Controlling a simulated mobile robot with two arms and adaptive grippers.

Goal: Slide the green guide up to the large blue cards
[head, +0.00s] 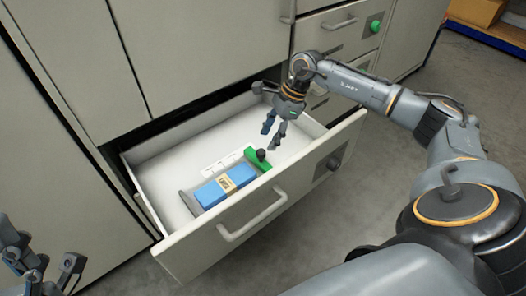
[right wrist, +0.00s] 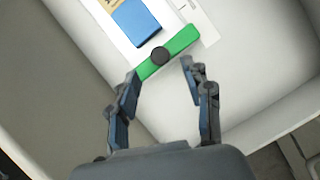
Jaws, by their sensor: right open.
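The large blue cards (head: 210,195) form a block with a tan label, lying in the open drawer; their end also shows in the right wrist view (right wrist: 136,24). The green guide (head: 253,155) is a bar with a black knob, lying across the drawer near the right end of the cards. In the right wrist view the guide (right wrist: 180,42) is separated from the cards by a narrow white gap. My right gripper (head: 271,138) is open and empty, above and just beyond the guide, its fingers (right wrist: 160,80) spread towards the knob. My left gripper (head: 42,262) is partly cut off at lower left.
The white drawer (head: 160,157) is pulled out, its front panel (head: 190,247) and bar handle (head: 252,220) facing me. A grey end piece (head: 190,203) stands at the cards' left end. A pale printed strip (head: 222,165) lies behind the cards. Cabinet fronts (head: 200,50) rise behind.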

